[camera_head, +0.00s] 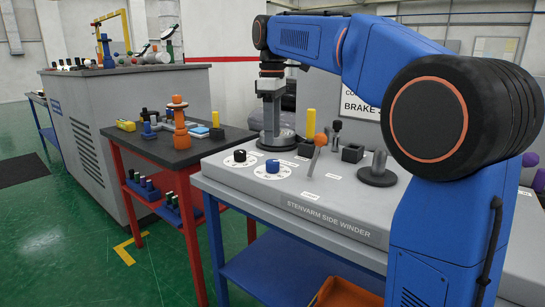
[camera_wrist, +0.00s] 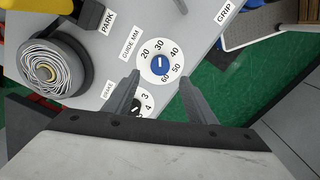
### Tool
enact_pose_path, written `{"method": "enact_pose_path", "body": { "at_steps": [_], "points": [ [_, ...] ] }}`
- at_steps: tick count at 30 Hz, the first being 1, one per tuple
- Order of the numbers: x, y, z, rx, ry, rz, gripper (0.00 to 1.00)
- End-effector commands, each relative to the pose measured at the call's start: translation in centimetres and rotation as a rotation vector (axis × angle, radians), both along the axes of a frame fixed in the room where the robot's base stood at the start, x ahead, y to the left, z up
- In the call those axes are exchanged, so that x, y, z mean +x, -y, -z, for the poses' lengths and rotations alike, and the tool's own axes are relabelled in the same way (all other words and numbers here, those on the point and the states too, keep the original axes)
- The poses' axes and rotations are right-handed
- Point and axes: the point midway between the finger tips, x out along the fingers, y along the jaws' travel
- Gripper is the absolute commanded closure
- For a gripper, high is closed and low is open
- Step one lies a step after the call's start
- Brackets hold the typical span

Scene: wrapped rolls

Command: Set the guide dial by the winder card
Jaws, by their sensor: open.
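The blue guide dial (camera_wrist: 161,66) shows in the wrist view on a white disc with numbers from 20 to 60, labelled GUIDE MM. Its white mark is small, and I cannot read its setting surely. In the head view the blue dial (camera_head: 272,166) sits near the front edge of the grey winder (camera_head: 330,222). My gripper (camera_wrist: 160,98) is open and empty, its fingers apart on either side of the dial in the picture. In the head view my gripper (camera_head: 270,118) hangs behind the dial. A sign reading BRAKE (camera_head: 360,104) is partly hidden by my arm; I cannot tell if it is the winder card.
A black brake dial (camera_head: 240,155) stands left of the guide dial. A wrapped roll with a yellow core (camera_wrist: 48,70) lies at the left in the wrist view. An orange-topped lever (camera_head: 317,150) and a grey spindle (camera_head: 378,168) stand to the right. A dark side table (camera_head: 182,152) holds parts.

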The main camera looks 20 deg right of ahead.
Motion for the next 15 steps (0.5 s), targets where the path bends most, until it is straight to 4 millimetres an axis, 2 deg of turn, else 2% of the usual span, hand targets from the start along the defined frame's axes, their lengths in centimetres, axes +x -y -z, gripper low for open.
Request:
{"method": "enact_pose_path", "body": {
  "at_steps": [9,15],
  "points": [
    [-0.1,0.0,5.4,0.0,-0.001,0.0,0.49],
    [0.0,0.0,7.3,0.0,0.0,0.0,0.49]
  ]
}}
